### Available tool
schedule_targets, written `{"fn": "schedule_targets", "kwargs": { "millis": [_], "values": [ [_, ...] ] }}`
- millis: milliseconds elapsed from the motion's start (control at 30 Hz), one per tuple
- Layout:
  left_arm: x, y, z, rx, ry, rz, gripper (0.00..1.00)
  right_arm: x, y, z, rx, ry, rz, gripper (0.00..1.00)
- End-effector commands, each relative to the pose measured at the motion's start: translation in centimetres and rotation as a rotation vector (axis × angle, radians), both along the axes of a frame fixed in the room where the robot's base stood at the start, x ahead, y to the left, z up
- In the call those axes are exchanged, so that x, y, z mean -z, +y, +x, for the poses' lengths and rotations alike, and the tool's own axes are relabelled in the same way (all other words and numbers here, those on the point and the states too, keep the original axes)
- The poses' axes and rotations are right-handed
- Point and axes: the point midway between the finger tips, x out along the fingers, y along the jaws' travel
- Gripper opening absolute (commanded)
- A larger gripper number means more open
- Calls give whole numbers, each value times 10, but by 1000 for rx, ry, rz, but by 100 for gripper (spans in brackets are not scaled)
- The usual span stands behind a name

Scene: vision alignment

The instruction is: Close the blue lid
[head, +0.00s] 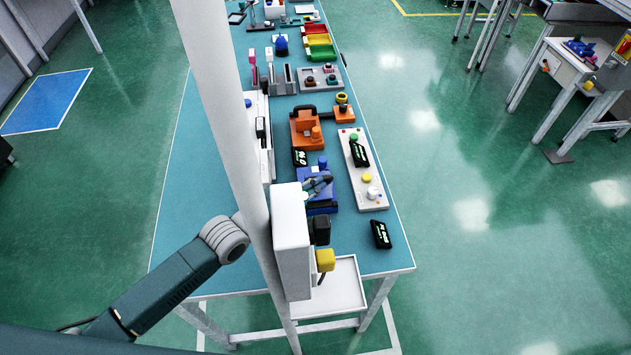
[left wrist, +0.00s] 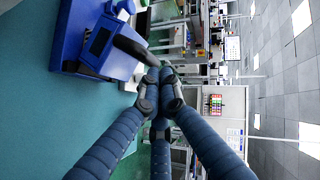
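A blue box-like unit (head: 322,207) stands on the teal table, near its front end. In the left wrist view, the blue unit (left wrist: 70,38) fills the upper left, with a dark curved handle-like part (left wrist: 130,47) reaching toward my fingertips. I cannot tell which part is the blue lid or how far it is open. My left gripper (head: 319,184) is over the blue unit. In the left wrist view its dark blue-grey fingers (left wrist: 160,76) meet at the tips, with nothing clearly between them. Whether they touch the dark part is unclear. My right gripper is not in view.
A white panel with buttons (head: 376,190) lies to the right of the blue unit. An orange unit (head: 303,128) stands behind it. A black display (head: 381,235) lies near the right table edge. A white box (head: 292,235) and pole hide part of the table's left side.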

Motion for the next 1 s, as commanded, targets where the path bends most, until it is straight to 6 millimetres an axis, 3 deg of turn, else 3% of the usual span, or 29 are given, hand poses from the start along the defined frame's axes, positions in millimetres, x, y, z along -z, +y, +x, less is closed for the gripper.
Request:
{"fn": "schedule_targets", "kwargs": {
  "millis": [1000],
  "values": [
    [-1, 1, 16, -1, 95, -18, 0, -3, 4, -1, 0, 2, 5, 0]
  ]
}}
